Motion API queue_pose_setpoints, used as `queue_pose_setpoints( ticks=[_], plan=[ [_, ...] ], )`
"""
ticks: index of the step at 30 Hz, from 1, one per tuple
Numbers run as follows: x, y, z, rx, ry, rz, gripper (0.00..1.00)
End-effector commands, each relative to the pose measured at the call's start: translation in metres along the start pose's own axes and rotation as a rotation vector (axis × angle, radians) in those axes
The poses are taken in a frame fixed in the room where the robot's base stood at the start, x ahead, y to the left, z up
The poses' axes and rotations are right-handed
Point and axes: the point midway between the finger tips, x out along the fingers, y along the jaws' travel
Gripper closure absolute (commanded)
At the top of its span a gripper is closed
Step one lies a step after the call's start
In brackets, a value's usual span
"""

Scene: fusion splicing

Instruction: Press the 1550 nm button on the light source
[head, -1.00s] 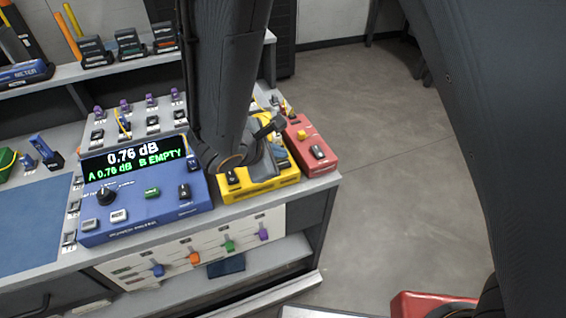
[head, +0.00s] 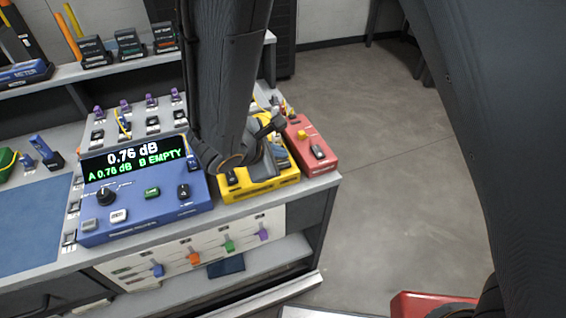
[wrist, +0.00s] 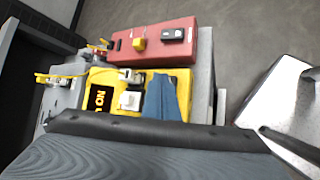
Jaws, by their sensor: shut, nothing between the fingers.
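A yellow instrument (head: 284,184) stands at the bench's right front corner; I take it for the light source, but no label is readable. In the wrist view it (wrist: 181,79) shows a black display (wrist: 101,98) with orange characters, a pale block (wrist: 131,100) and a blue piece (wrist: 163,99). My gripper (head: 263,168) is shut and empty, low over the yellow instrument, covering much of its top. I cannot tell whether it touches a button. No button marked 1550 nm can be made out.
A blue power meter (head: 150,222) reading 0.76 dB stands left of the yellow instrument. A red box (head: 322,165) with a yellow button and a black switch stands close on its right. Small connectors sit behind. Open floor (head: 400,170) lies right of the bench.

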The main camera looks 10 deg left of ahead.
Motion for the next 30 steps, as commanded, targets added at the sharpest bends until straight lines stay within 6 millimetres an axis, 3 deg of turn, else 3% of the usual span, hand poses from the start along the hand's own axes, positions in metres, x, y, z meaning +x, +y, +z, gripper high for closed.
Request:
queue_pose_setpoints(
  ticks=[30],
  plan=[
    [0.006,-0.0047,-0.0046,0.0,0.0,0.0,1.0]
  ],
)
